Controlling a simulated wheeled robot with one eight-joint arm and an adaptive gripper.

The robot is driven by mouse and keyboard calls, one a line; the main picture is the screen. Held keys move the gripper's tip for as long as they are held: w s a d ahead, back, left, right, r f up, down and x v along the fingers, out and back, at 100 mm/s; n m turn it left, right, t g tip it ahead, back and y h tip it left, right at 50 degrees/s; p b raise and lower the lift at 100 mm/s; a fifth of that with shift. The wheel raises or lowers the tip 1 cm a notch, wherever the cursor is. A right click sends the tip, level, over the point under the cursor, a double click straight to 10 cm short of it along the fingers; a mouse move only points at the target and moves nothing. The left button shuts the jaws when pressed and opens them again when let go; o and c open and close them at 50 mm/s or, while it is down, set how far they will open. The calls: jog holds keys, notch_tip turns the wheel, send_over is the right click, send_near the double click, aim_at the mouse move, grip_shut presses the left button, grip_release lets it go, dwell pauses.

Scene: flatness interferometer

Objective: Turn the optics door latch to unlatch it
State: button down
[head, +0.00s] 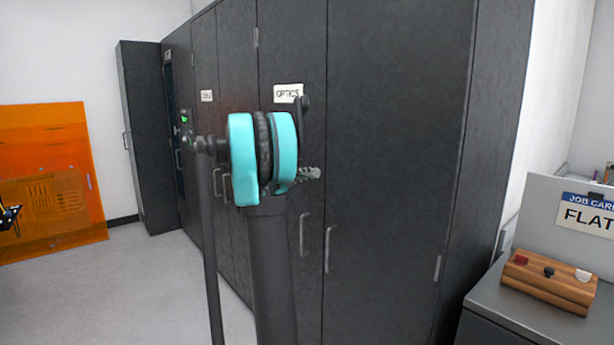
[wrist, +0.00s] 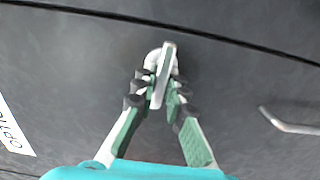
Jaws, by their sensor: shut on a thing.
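The optics door (head: 292,50) is a dark grey cabinet door with a white "OPTICS" label (head: 288,93); it looks closed. The latch (wrist: 164,70) is a small pale lever on the dark door face, seen in the wrist view near a door seam. My gripper (wrist: 160,95) has its green-padded fingers on both sides of the lever and is shut on it. In the head view my gripper (head: 310,174) shows small against the door, and my teal and black arm hides much of the area; the latch cannot be made out there.
Bar handles (head: 303,235) and (head: 327,250) stand out from the cabinet doors below the gripper. A grey bench (head: 510,310) with a wooden block (head: 548,285) is at the lower right. An orange translucent panel (head: 60,130) stands at the left. Grey floor is open at the lower left.

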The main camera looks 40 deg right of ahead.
jog(key=c, duration=1.6)
grip_release()
jog(key=shift+a, duration=0.15)
jog(key=a, duration=0.7)
jog(key=s+a, duration=0.1)
jog(key=a, duration=0.3)
jog(key=shift+a, duration=0.35)
jog(key=s+a+f+t+y, duration=0.1)
jog(key=s+a+f+y, duration=0.5)
jog(key=f, duration=0.5)
jog(key=s+a+f+t+y, duration=0.1)
jog(key=s+a+f+y, duration=0.3)
jog(key=s+a+f, duration=0.45)
jog(key=s+a+f+y, duration=0.2)
jog(key=s+a+f, duration=0.2)
jog(key=a, duration=0.1)
jog(key=s+a+f+y, duration=0.3)
jog(key=s+a+f, duration=0.2)
jog(key=a, duration=0.1)
jog(key=s+a+f+t+y, duration=0.1)
jog(key=s+a+f+y, duration=0.2)
jog(key=a, duration=0.3)
jog(key=shift+s+f+m, duration=0.3)
jog(key=shift+s+f, duration=0.5)
